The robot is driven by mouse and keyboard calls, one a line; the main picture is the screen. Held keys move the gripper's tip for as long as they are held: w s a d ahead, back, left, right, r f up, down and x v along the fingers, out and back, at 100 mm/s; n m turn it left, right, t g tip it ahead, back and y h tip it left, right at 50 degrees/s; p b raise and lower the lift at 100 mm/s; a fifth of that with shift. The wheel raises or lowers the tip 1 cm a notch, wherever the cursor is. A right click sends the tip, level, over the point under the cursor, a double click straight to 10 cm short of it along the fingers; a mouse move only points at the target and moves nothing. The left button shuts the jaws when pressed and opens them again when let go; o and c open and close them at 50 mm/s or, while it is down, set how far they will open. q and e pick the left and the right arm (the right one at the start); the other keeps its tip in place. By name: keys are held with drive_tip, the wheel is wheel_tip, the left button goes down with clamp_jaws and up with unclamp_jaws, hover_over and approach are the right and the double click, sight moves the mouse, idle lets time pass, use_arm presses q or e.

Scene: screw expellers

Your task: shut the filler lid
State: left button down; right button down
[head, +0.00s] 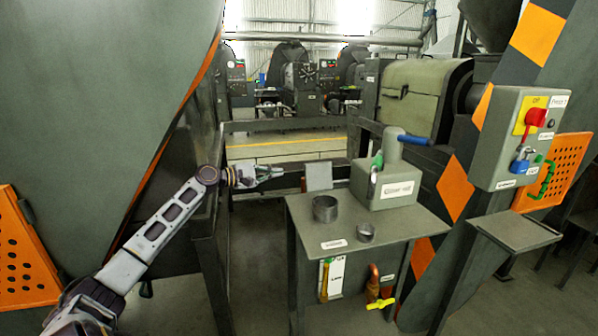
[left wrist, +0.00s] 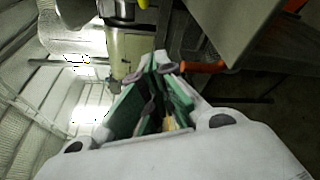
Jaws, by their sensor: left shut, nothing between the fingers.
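A square grey plate (head: 319,177) stands upright at the back left edge of the small grey table (head: 415,220); it looks like the raised filler lid. In front of it a short round grey collar (head: 325,209) stands open at the top. My left gripper (head: 281,171) reaches in from the left and is shut and empty, its tips to the left of the plate, apparently a little short of it. In the left wrist view its green-padded fingers (left wrist: 162,68) meet at the tips. My right gripper is in neither view.
A grey box with a blue-handled lever (head: 387,178) stands right of the plate. A smaller ring (head: 367,233) sits on the table front. A control box with a red switch (head: 520,138) is at right. A dark railing (head: 285,125) runs behind my left gripper.

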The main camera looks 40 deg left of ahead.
use_arm(q)
drive_tip(key=w+d, duration=0.6)
drive_tip(key=shift+d+r+p, duration=0.2)
drive_tip(key=shift+r+p, duration=0.05)
drive_tip(key=shift+p, duration=0.2)
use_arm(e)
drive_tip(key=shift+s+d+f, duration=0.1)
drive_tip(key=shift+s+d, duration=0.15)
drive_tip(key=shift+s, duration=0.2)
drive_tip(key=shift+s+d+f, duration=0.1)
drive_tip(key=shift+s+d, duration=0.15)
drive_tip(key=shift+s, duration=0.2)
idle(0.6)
use_arm(q)
drive_tip(key=shift+r, duration=0.1)
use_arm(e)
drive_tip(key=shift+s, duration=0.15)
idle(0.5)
use_arm(q)
drive_tip(key=shift+d+r+m, duration=0.1)
drive_tip(key=shift+r+m, duration=0.05)
drive_tip(key=shift+m, duration=0.15)
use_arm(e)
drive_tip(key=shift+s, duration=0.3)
